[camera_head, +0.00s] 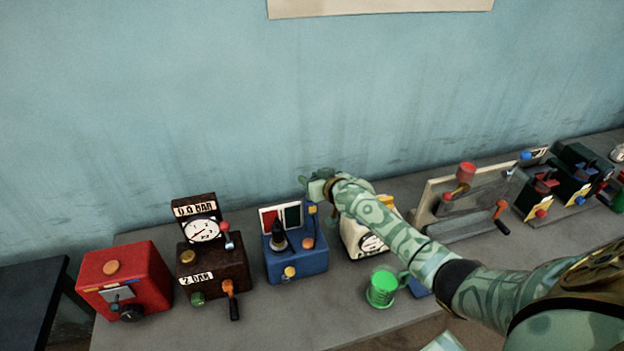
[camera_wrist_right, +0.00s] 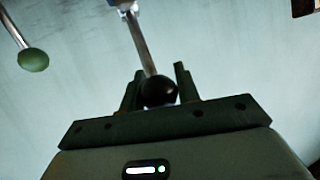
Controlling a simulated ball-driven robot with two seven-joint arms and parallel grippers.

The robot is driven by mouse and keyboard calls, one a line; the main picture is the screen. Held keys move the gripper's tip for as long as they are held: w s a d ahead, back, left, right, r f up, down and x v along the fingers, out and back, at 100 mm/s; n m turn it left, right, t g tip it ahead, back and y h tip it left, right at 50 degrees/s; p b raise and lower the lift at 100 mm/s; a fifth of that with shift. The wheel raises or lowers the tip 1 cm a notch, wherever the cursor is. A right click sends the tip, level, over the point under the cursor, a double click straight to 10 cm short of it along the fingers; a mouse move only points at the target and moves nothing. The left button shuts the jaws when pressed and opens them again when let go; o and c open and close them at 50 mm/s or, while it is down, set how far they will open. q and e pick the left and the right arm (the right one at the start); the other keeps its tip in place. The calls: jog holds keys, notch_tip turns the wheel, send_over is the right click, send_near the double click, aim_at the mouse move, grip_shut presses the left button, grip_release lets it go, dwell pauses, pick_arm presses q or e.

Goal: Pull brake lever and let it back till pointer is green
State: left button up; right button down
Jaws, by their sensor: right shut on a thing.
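In the head view, a blue box (camera_head: 297,262) stands on the bench with a red, white and green panel (camera_head: 281,219) at its back. A dark cone-shaped part (camera_head: 279,236) stands in front of the panel; I cannot make out a pointer. My right gripper (camera_head: 313,187) is above the right side of this box. In the right wrist view, my right gripper (camera_wrist_right: 159,88) is shut on a black ball knob (camera_wrist_right: 160,91) at the end of a metal lever (camera_wrist_right: 140,45). Which box this lever belongs to is hard to tell. My left gripper is out of view.
A red box (camera_head: 125,280) and a brown gauge box (camera_head: 213,268) stand to the left. A cream dial box (camera_head: 355,240) is partly behind my right arm, with a green mug (camera_head: 381,289) in front. A green knob (camera_wrist_right: 33,60) hangs at the wrist view's left.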

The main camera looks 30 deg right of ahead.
jog(key=shift+f, duration=0.1)
dwell(0.4)
jog(key=c, duration=1)
grip_release()
jog(key=shift+c, duration=0.2)
jog(key=shift+w+d+f, duration=0.15)
jog(key=shift+w, duration=0.05)
jog(key=a+p+v, duration=0.1)
jog(key=p+v, duration=0.1)
jog(key=v, duration=1.4)
jog(key=shift+d, duration=0.5)
jog(key=shift+s, duration=0.15)
